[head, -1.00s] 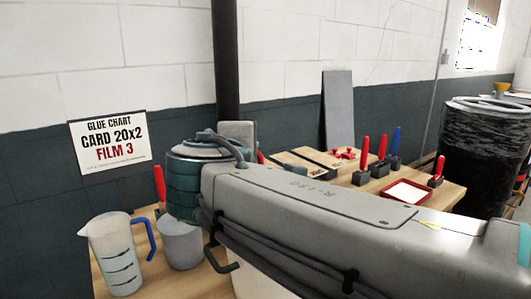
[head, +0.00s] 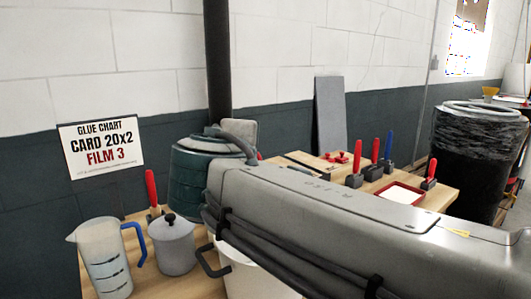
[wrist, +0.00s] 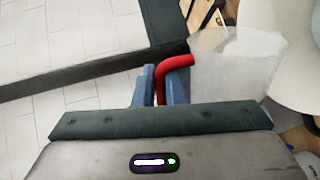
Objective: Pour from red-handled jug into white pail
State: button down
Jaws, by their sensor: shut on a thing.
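In the wrist view my gripper (wrist: 160,86) is shut on the red handle (wrist: 174,64) of a translucent whitish jug (wrist: 235,62). The jug is beyond the fingers, to the right; its contents and exact tilt cannot be told. In the head view my arm hides the gripper and the red-handled jug. A white pail (head: 245,277) shows in part below and behind my arm, its rim and inside hidden. A large pale rounded surface (wrist: 287,40) beside the jug in the wrist view looks like the pail; whether they touch is unclear.
A blue-handled jug (head: 103,262) and a lidded grey pot (head: 174,247) stand on the wooden bench at left. A sign (head: 101,150) hangs on the wall. Red- and blue-handled tools (head: 376,152) and a red tray (head: 398,194) are at right, near a black-wrapped drum (head: 474,155).

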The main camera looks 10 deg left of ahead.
jog(key=shift+w+d+r+m+y+b, duration=0.1)
jog(key=shift+d+m+y+b, duration=0.15)
jog(key=shift+d+m+b, duration=0.65)
jog(key=shift+w+d+r+m+y+b, duration=0.1)
jog(key=shift+d+m+y+b, duration=0.3)
jog(key=shift+d+b, duration=0.8)
dwell(2.4)
jog(key=shift+d+f+m+b, duration=0.2)
jog(key=shift+d+m+b, duration=0.35)
jog(key=shift+b, duration=0.3)
jog(key=shift+d+f+m+b, duration=0.15)
jog(key=shift+d+m+b, duration=0.35)
jog(key=shift+b, duration=0.35)
dwell(1.8)
